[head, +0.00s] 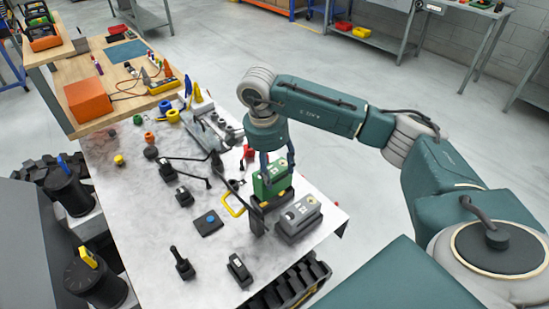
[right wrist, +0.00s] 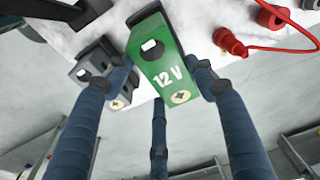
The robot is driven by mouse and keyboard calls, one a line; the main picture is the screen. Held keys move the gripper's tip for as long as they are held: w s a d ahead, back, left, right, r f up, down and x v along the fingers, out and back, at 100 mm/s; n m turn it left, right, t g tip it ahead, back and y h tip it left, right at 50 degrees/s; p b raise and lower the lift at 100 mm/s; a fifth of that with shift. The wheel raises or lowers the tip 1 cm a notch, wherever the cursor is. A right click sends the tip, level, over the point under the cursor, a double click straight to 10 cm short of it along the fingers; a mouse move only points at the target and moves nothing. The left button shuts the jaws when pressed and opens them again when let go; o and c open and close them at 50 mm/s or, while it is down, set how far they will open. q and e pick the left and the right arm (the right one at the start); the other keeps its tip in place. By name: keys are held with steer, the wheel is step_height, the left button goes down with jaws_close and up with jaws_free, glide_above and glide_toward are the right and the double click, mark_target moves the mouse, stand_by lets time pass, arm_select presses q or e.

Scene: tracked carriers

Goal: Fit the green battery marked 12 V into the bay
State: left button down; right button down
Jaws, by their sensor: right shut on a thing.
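The green battery (head: 272,181) is in my right gripper (head: 277,163), above the front right part of the carrier's pale top plate (head: 130,203). In the right wrist view the green battery (right wrist: 162,72) shows the marking 12 V and sits between the blue fingers of my right gripper (right wrist: 160,85). A grey battery-like block (head: 298,218) stands just in front and to the right of it; it also shows in the right wrist view (right wrist: 92,62). The bay is not clearly visible; the battery and gripper cover that area. My left gripper is out of view.
A black upright part (head: 257,217) and a yellow loop handle (head: 233,204) stand close to the battery. A red plug (right wrist: 228,41) with a red cable lies near it. Knobs and dark fittings cover the plate. A wooden bench (head: 110,85) adjoins at the back left.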

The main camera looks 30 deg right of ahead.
mark_target(274, 180)
steer(key=shift+f+p, duration=0.4)
steer(key=shift+f, duration=1.65)
steer(key=c, duration=1.1)
jaws_free()
steer(key=shift+f, duration=0.25)
steer(key=o, duration=0.4)
steer(key=shift+o, duration=0.2)
steer(key=shift+s+r, duration=0.1)
steer(key=shift+r, duration=0.1)
